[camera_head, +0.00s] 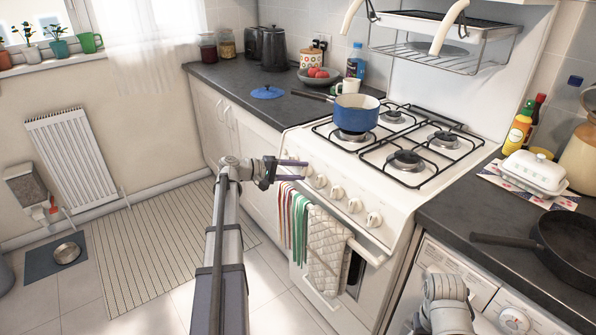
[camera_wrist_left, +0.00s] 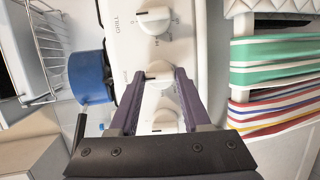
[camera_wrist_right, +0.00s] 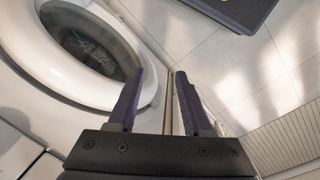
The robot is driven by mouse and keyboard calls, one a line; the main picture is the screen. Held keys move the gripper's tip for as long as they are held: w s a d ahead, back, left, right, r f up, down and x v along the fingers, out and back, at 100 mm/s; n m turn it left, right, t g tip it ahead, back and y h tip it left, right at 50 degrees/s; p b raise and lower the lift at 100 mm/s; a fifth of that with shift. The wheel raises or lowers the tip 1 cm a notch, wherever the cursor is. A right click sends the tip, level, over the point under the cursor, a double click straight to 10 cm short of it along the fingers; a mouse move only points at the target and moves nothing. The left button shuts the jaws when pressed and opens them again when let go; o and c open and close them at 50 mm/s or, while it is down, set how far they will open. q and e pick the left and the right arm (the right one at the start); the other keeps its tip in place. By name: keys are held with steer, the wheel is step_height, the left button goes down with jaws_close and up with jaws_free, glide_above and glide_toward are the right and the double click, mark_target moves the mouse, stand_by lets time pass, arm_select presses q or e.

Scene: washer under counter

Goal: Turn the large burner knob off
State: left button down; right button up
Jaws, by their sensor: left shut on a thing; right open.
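My left gripper (camera_head: 302,163) is at the left end of this row. In the left wrist view its purple fingers are closed on both sides of a white knob (camera_wrist_left: 160,72). A second knob (camera_wrist_left: 164,121) lies between the fingers nearer the palm, and a knob marked GRILL (camera_wrist_left: 153,20) is beyond the tips. I cannot tell which knob belongs to the large burner. My right gripper (camera_wrist_right: 158,74) is open and empty.
Striped towels (camera_head: 299,225) and a quilted mitt (camera_head: 327,255) hang on the oven handle below the knobs. In the right wrist view a round washer door (camera_wrist_right: 85,50) is close to the right fingers. A black pan (camera_head: 563,250) lies on the right counter.

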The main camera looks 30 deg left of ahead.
arm_select(q)
steer(key=shift+c, duration=1.8)
jaws_free()
steer(key=p+v, duration=0.2)
steer(key=v, duration=0.5)
steer(key=shift+s+a, duration=0.3)
